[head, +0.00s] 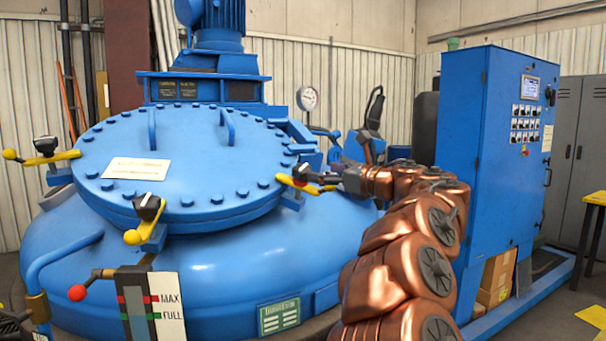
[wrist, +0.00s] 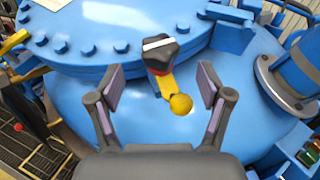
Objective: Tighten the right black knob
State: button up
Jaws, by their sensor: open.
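The right black knob (head: 301,173) sits on a yellow clamp lever (head: 298,184) at the right edge of the blue furnace lid (head: 200,155). In the wrist view the black knob (wrist: 166,53), with a white stripe on top, stands beyond and between my open fingers. The yellow ball end (wrist: 181,104) of its lever points towards my palm. My gripper (head: 328,178) reaches in from the right in the head view; it also shows in the wrist view (wrist: 160,68). The jaws are open and empty, with no visible finger contact on the knob.
Two similar black knobs are on the front clamp (head: 148,206) and the left clamp (head: 45,144). A blue control cabinet (head: 500,150) stands at the right. A blue flanged pipe (wrist: 292,76) stands right of my fingers in the wrist view. A pressure gauge (head: 307,98) is behind the lid.

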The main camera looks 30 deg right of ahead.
aim_at(307, 169)
jog(key=shift+p+x, duration=0.8)
jog(key=shift+x, duration=3.1)
jog(key=c, duration=1.2)
